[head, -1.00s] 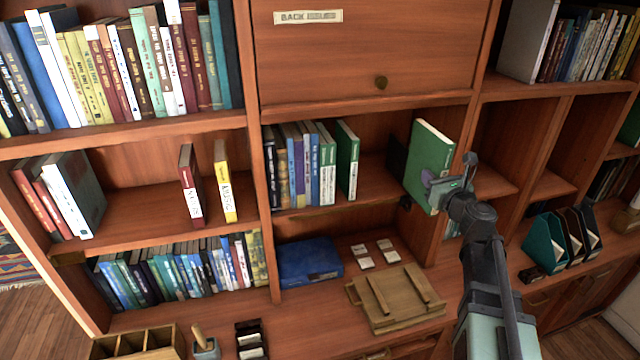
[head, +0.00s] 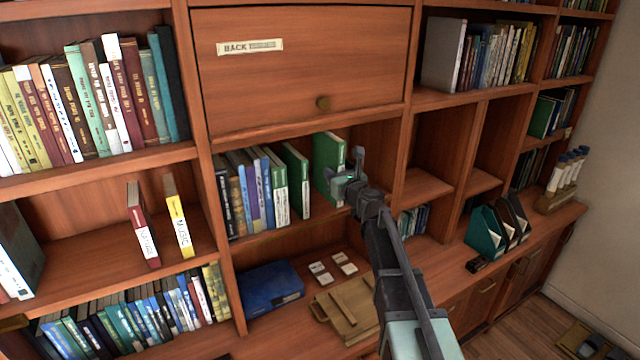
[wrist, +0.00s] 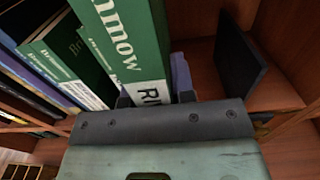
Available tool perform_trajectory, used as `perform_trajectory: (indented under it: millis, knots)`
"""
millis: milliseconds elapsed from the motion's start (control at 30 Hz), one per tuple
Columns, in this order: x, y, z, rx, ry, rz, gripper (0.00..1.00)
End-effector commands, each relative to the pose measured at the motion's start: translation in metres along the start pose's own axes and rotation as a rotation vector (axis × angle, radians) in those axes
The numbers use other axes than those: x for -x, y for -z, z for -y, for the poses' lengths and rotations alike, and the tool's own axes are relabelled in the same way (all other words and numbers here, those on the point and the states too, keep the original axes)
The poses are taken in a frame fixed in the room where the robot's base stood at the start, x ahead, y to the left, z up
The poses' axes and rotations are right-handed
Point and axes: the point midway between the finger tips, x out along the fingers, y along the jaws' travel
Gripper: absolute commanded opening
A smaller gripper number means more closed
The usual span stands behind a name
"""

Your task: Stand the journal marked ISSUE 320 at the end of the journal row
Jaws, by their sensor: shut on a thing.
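My gripper (head: 350,182) is shut on a green journal (head: 328,162), which stands upright in the middle bay, just right of the journal row. In the wrist view the held journal (wrist: 125,38) shows large white lettering and a white label, partly covered by my gripper (wrist: 155,98); its issue number cannot be read. The row's last green journal (head: 296,180) stands to its left, with a narrow gap in the head view. More green journals (wrist: 65,55) are close on the left in the wrist view. Whether the held journal's bottom touches the shelf is hidden.
A dark upright plate (wrist: 240,62) stands right of the held journal in the wrist view. A wooden partition (head: 402,165) bounds the bay on the right. Below are a blue book (head: 270,288), small white cards (head: 320,272) and a wooden stand (head: 345,310).

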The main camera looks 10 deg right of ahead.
Motion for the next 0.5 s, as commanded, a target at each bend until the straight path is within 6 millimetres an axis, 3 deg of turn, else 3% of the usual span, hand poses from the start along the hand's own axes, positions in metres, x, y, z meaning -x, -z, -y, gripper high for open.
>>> perform_trajectory:
  millis: [33,367,500]
  knots:
    - [-0.014,0.0,0.002,0.0,-0.001,0.0,0.0]
    - [-0.082,0.0,0.001,0.0,-0.002,0.0,0.0]
    - [-0.081,0.029,0.0,0.0,0.0,0.0,0.0]
